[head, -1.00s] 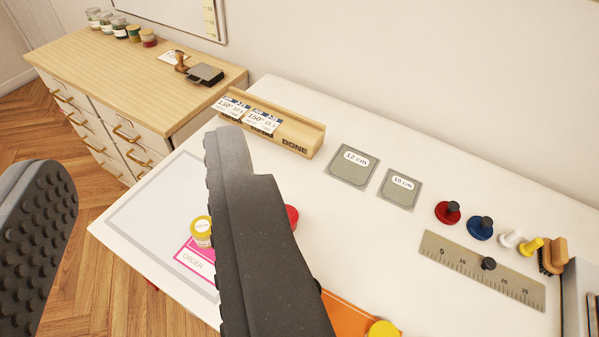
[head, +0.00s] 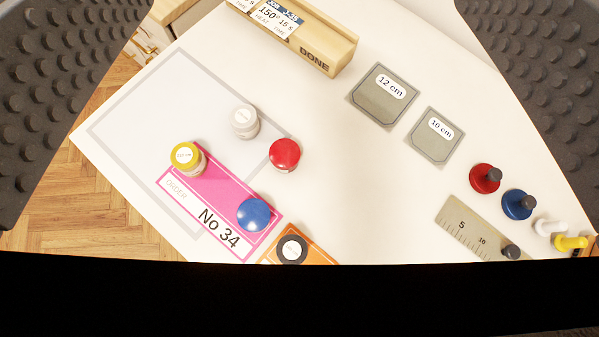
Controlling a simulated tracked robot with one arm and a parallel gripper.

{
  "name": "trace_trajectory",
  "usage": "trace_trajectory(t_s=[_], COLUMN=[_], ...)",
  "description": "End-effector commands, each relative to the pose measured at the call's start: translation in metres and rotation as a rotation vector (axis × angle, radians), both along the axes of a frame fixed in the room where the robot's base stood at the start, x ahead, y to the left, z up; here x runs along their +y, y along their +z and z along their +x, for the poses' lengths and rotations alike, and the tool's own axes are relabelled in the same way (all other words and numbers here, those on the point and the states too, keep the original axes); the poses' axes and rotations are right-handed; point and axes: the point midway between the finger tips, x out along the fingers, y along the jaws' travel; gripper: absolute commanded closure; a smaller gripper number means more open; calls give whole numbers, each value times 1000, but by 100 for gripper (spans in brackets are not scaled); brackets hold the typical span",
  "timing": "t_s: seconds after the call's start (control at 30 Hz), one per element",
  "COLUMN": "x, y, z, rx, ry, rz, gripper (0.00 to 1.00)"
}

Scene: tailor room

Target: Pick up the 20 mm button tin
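Several small round tins or lids sit on the white table. One has a yellow lid with a white label (head: 186,157), and one is pale grey-white with a label (head: 244,122). Both labels are too small to read, so I cannot tell which is the 20 mm button tin. A red one (head: 285,154) and a blue one (head: 254,213) show no readable label. A black-rimmed one with a pale top (head: 291,249) sits on the orange card. My gripper (head: 303,85) is open and empty, its studded fingers wide apart at the left and right edges.
A pink order card "No 34" (head: 213,222) lies near the tins, an orange card (head: 318,255) beside it. A wooden "DONE" holder (head: 325,50), grey 12 cm (head: 372,105) and 10 cm plates (head: 428,149), a ruler (head: 460,225) and red (head: 484,178) and blue knobs (head: 516,203) stand rightward.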

Motion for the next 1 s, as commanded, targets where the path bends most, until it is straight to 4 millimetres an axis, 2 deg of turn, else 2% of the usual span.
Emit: trace_trajectory(t_s=[0.03, 0.17, 0.2, 0.4, 0.5, 0.6, 0.7, 0.87, 1.0], x=[-10, -35, -42, -66, -74, -80, -84, -85, -75], y=[-29, -113, -140, -260, -307, -342, -364, -379, -388], z=[15, 44, 51, 65, 65, 62, 58, 56, 62], rx=[60, 211, 252, 350, 333, 289, 239, 186, 175], ry=[27, 165, 218, 511, 645, 747, 815, 867, 878], rz=[-10, -60, -73, -82, -68, -55, -45, -42, -43], gripper=[24, 24, 24, 24, 24, 24, 24, 24, 24])
